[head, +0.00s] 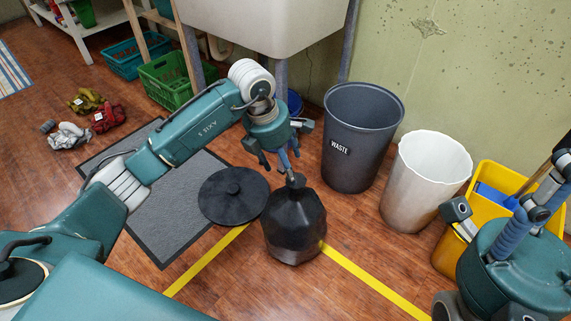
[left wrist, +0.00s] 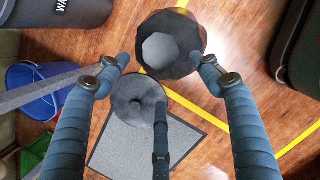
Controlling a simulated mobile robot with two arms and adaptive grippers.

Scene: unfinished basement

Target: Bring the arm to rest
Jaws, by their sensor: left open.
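My left gripper (head: 284,168) points down above a black faceted bag (head: 295,228) that stands on the wooden floor. In the left wrist view my left gripper (left wrist: 160,72) has its fingers spread with nothing between them, and the bag (left wrist: 185,28) lies beyond the fingertips. The left arm reaches out from the left side of the head view. My right gripper (head: 530,205) is at the right edge, pointing up; its finger opening is not clear.
A round black lid (head: 222,207) lies partly on a grey mat (head: 160,224), left of the bag. A dark waste bin (head: 360,165), a white bin (head: 420,190) and a yellow bucket (head: 490,180) stand behind to the right. Green crate (head: 167,83) and sink (head: 250,25) are at the back.

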